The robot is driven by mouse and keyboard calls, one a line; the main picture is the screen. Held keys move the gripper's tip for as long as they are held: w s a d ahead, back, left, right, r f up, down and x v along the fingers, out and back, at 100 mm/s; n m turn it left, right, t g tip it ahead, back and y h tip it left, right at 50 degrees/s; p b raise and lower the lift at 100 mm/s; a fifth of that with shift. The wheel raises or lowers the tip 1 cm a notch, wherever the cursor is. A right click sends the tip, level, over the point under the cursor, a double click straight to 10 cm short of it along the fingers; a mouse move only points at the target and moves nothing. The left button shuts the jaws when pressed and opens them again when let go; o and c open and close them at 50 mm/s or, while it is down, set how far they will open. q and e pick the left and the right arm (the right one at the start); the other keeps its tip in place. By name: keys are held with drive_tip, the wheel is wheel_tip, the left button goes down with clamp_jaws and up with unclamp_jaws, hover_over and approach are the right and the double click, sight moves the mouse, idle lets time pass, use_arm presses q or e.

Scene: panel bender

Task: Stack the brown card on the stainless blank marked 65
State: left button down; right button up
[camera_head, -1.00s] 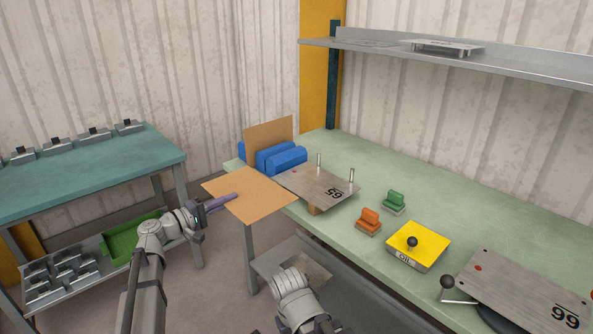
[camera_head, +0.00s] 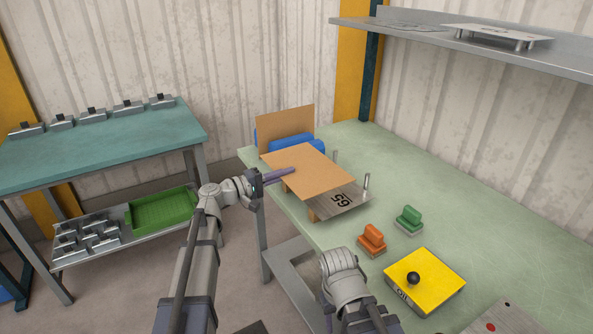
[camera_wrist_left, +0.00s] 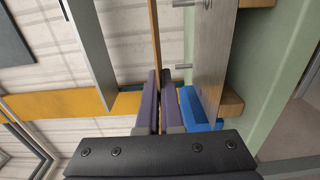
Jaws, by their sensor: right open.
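The brown card (camera_head: 312,166) is held flat by my left gripper (camera_head: 284,174), whose purple fingers grip its left edge. The card hangs over the far left part of the stainless blank marked 65 (camera_head: 350,199) and hides much of it. The blank's number and front right corner show. In the left wrist view, the card (camera_wrist_left: 154,35) is edge-on between the fingers (camera_wrist_left: 160,100). A gap separates it from the blank (camera_wrist_left: 213,60), and the blank's pins point toward the card without visibly reaching it. My right arm shows at bottom centre, but its gripper does not.
Wooden blocks (camera_head: 313,215) support the blank. Another brown board (camera_head: 285,128) stands upright by blue blocks (camera_head: 291,145). Orange (camera_head: 372,239) and green (camera_head: 408,219) handled blocks and a yellow box (camera_head: 425,281) stand to the right. The green table's back (camera_head: 430,170) is clear.

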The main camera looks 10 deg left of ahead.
use_arm(q)
drive_tip(key=shift+w+d, duration=0.1)
drive_tip(key=shift+d, duration=0.05)
drive_tip(key=shift+f, duration=0.1)
wheel_tip(320, 180, down, 8)
drive_tip(key=b, duration=0.8)
drive_tip(key=shift+f+b, duration=0.4)
drive_tip(key=shift+b, duration=0.15)
drive_tip(key=c, duration=1)
unclamp_jaws()
drive_tip(key=v, duration=0.8)
